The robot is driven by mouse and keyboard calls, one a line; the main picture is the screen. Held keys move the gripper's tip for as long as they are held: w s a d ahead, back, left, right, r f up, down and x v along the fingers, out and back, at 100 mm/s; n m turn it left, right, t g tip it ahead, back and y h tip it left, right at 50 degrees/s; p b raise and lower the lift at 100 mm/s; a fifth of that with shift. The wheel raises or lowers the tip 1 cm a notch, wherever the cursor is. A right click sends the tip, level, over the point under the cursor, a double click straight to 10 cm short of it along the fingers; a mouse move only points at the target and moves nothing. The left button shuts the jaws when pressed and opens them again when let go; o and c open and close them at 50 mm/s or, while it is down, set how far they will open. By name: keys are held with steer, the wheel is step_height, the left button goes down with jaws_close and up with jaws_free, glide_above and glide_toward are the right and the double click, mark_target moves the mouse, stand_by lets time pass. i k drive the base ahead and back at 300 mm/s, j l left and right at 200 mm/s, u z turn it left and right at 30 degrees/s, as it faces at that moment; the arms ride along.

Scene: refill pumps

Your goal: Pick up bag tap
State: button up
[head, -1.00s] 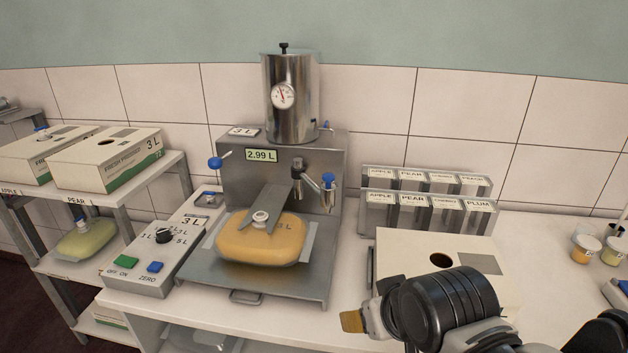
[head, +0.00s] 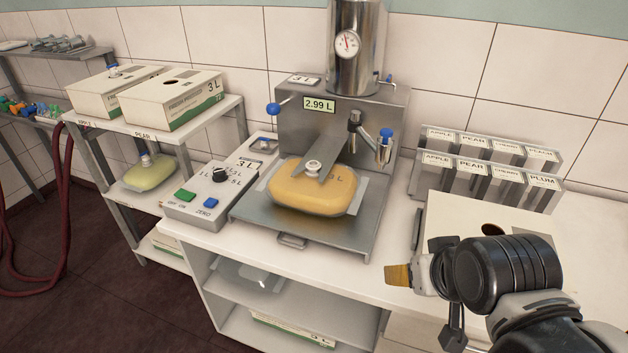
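My gripper (head: 400,274) is at the right front, above the front edge of the bench. One amber fingertip shows and points left; its opening is hidden, and nothing shows in it. I cannot tell for sure which piece is the bag tap. Small coloured pieces (head: 32,109), orange, green and blue, lie on the rack at the far left, too small to make out. A filled yellow bag (head: 312,194) with a white spout (head: 313,166) lies on the filling machine's steel tray (head: 290,226). My gripper is apart from all of these.
A control box (head: 213,195) stands left of the filling machine (head: 300,130). A carton (head: 455,210) with a hole is beside my arm. Cartons (head: 173,100) sit on the left shelf, a greenish bag (head: 150,175) below.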

mark_target(265, 141)
steer(key=i+j, duration=0.25)
steer(key=j, duration=0.2)
steer(key=i+j, duration=0.2)
steer(key=j, duration=0.25)
steer(key=i+j, duration=0.25)
steer(key=j, duration=0.2)
steer(key=i+j, duration=0.25)
steer(key=j, duration=0.2)
steer(key=i+j, duration=0.2)
steer(key=j, duration=0.25)
steer(key=i+j, duration=0.25)
steer(key=j, duration=0.2)
steer(key=i+j+u, duration=0.1)
steer(key=j, duration=0.35)
steer(key=i, duration=0.15)
